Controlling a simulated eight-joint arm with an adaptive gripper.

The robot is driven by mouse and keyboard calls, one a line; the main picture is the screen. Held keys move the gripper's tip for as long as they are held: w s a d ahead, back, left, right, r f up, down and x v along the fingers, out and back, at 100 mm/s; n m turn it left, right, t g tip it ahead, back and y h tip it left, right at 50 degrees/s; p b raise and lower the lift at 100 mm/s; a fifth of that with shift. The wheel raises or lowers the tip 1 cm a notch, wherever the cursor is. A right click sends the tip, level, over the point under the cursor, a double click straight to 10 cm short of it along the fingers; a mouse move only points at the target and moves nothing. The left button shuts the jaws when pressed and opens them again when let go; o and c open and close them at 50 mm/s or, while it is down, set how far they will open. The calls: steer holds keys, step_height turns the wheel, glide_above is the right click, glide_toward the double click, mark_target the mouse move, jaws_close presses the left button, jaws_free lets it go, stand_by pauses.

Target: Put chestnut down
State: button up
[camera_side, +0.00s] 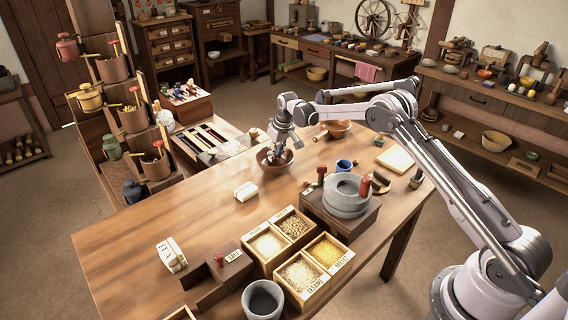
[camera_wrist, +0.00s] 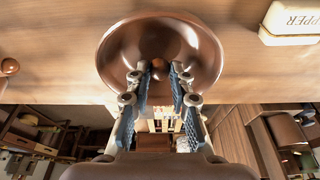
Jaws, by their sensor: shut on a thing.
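A reddish-brown bowl (camera_side: 267,163) stands on the wooden table near its far left edge. It fills the top middle of the wrist view (camera_wrist: 115,55). My gripper (camera_side: 276,154) points down into the bowl, its fingertips inside the rim. In the wrist view my gripper (camera_wrist: 161,72) has its two fingers close together, on either side of a small brown rounded thing, which looks like the chestnut (camera_wrist: 161,65). It is low over the bowl's inside. Whether it touches the bowl's bottom I cannot tell. In the side view the fingers and bowl wall hide it.
A grey stone quern (camera_side: 346,197) and a divided grain box (camera_side: 297,262) stand nearer the front. The table's left middle is bare.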

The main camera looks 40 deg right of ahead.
mark_target(276, 156)
steer(key=shift+f, duration=0.1)
steer(key=o, duration=0.8)
steer(key=shift+r, duration=3.5)
